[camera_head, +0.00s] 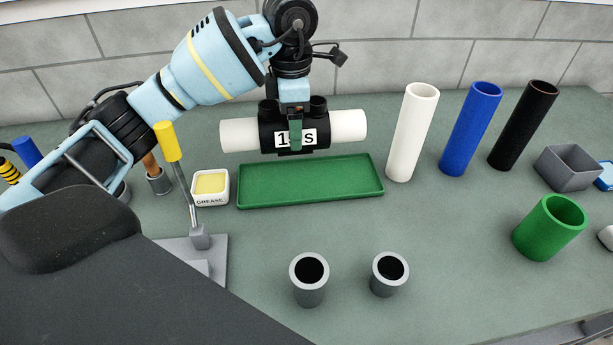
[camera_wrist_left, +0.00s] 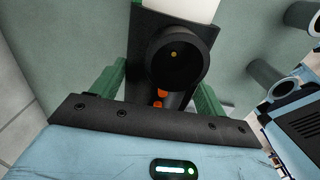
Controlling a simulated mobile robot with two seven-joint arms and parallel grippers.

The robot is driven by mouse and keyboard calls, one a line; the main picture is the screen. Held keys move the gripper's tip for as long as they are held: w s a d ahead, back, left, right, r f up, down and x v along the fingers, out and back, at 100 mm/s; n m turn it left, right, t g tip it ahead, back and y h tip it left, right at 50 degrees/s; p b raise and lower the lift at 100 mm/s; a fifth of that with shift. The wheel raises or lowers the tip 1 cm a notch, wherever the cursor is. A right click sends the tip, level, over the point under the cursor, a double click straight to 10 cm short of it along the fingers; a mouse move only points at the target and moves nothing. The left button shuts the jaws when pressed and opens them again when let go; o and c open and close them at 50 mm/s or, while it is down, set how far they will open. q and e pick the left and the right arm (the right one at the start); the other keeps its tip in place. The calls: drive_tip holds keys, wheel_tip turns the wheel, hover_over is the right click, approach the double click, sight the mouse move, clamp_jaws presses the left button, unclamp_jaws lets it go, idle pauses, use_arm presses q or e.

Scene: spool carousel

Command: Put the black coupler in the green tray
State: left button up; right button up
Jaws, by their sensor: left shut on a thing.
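The black coupler (camera_head: 267,134) is a short black sleeve with a white label, partly covered by my gripper's finger. White pipe (camera_head: 346,125) sticks out of both its ends. My left gripper (camera_head: 295,140) is shut on the coupler from above and holds it level. In the head view it appears over the back edge of the green tray (camera_head: 310,187); the exact height is hard to tell. The tray is long, shallow and empty where it shows. In the left wrist view the coupler (camera_wrist_left: 150,60) sits between the green fingers. My right gripper is not in view.
White (camera_head: 411,135), blue (camera_head: 470,130) and black (camera_head: 522,125) tubes stand right of the tray. A grease tub (camera_head: 210,186) sits close to its left end, beside a yellow-handled lever (camera_head: 180,170). Two grey cups (camera_head: 309,286) stand in front. A green cylinder (camera_head: 545,232) is at right.

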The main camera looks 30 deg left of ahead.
use_arm(q)
wheel_tip(320, 180, down, 9)
drive_tip(key=shift+r, duration=0.1)
drive_tip(key=shift+f, duration=0.45)
idle(0.4)
drive_tip(key=o, duration=1.5)
drive_tip(key=shift+f, duration=0.2)
drive_tip(key=shift+c, duration=0.2)
drive_tip(key=shift+r, duration=0.2)
wheel_tip(320, 180, up, 12)
drive_tip(key=shift+f+p, duration=0.1)
drive_tip(key=shift+p, duration=0.25)
